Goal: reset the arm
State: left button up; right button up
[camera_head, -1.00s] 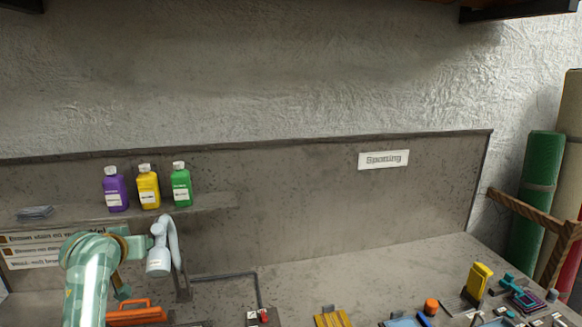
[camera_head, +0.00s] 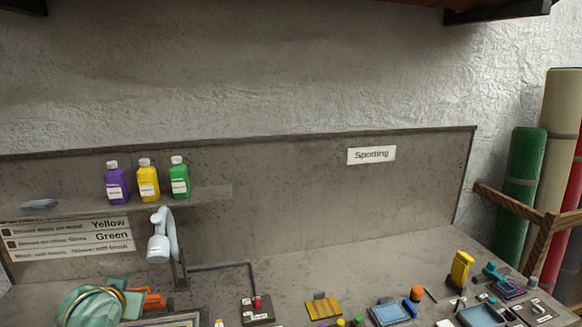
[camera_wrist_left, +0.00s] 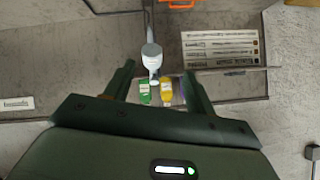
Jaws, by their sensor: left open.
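My left arm (camera_head: 92,305) shows at the lower left of the head view, low in front of the bench, as a rounded green and tan joint. Its gripper is not clear there. In the left wrist view my left gripper (camera_wrist_left: 158,84) is open, its two dark fingers apart with nothing held. The green bottle (camera_wrist_left: 144,92), the yellow bottle (camera_wrist_left: 166,93) and the white spray head (camera_wrist_left: 152,50) show beyond and between the fingers, apart from them. My right gripper is in neither view.
Purple (camera_head: 116,187), yellow (camera_head: 148,184) and green (camera_head: 179,181) bottles stand on the shelf. The spray head (camera_head: 158,248) hangs from a bent pipe beside my arm. An orange-handled item (camera_head: 154,300) lies close by. Small tools crowd the bench's front right; its middle back is bare.

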pick_arm(q)
jog(key=s+d+f+m+g+y, duration=0.1)
jog(key=s+d+f+m+g, duration=0.2)
jog(key=s, duration=1.1)
jog(key=s+d+f+m, duration=0.4)
jog(key=s+f, duration=0.1)
jog(key=s, duration=0.9)
jog(key=s+d+f+g+h+b, duration=0.15)
jog(key=f+b, duration=0.45)
jog(key=f, duration=1.3)
jog(key=s+d+f+g+h+b, duration=0.1)
jog(key=d+f+b, duration=0.35)
jog(key=f, duration=1.45)
jog(key=s+f+n+g+h+b, duration=0.1)
jog(key=s+f+g+b, duration=0.1)
jog(key=s+f+b, duration=0.4)
jog(key=s+a+f+n+g+h+b, duration=0.1)
jog(key=s+f+b, duration=0.6)
jog(key=s+f, duration=0.8)
notch_tip(320, 180, down, 8)
jog(key=shift+s+a+f+n+g+b, duration=0.1)
jog(key=shift+s+a+n+g+b, duration=0.1)
jog(key=shift+a+n+g+b, duration=0.25)
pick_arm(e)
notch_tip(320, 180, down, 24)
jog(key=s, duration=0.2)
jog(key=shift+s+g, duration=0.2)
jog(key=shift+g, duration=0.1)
